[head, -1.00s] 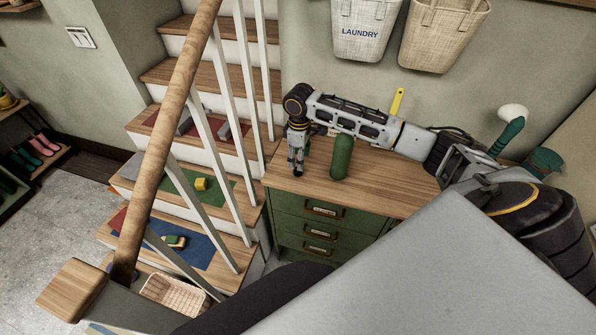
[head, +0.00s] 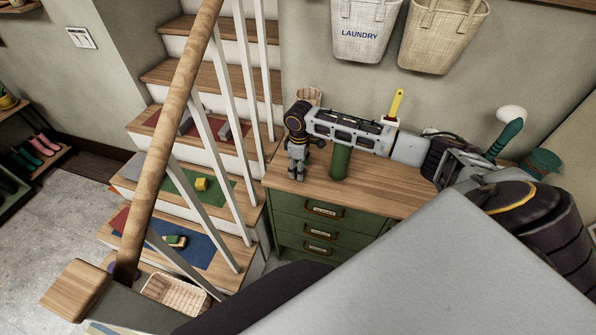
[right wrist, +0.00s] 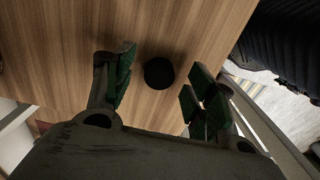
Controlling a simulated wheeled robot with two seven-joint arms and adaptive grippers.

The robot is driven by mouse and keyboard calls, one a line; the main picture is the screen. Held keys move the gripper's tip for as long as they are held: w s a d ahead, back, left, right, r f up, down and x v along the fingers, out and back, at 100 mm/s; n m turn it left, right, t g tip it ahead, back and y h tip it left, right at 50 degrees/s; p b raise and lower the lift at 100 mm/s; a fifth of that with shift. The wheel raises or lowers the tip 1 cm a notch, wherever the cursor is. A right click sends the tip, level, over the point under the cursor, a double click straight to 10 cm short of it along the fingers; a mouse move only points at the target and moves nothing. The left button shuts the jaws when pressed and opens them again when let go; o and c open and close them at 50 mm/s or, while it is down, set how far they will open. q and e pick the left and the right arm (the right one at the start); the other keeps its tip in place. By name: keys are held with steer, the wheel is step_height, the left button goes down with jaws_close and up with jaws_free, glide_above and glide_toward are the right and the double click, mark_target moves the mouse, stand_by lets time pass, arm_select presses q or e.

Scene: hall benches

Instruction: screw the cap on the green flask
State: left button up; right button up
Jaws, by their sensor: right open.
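The green flask (head: 340,163) stands upright on the wooden top of the green drawer cabinet. My right forearm crosses in front of it and hides its upper part. My right gripper (head: 297,175) points down over the left part of the cabinet top, left of the flask. In the right wrist view, its fingers (right wrist: 160,70) are spread apart and empty. A black round piece, seemingly the cap (right wrist: 158,74), lies on the wood in the gap between the fingertips. I cannot make out the cap in the head view. My left gripper is out of view.
The cabinet top (head: 388,194) is bare in front of and right of the flask. Behind are a small basket (head: 309,96) and a yellow-handled item (head: 397,103). A stair railing (head: 172,130) stands left. Laundry baskets (head: 362,30) hang on the wall.

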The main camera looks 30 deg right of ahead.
steer(key=shift+f, duration=0.55)
steer(key=c, duration=0.7)
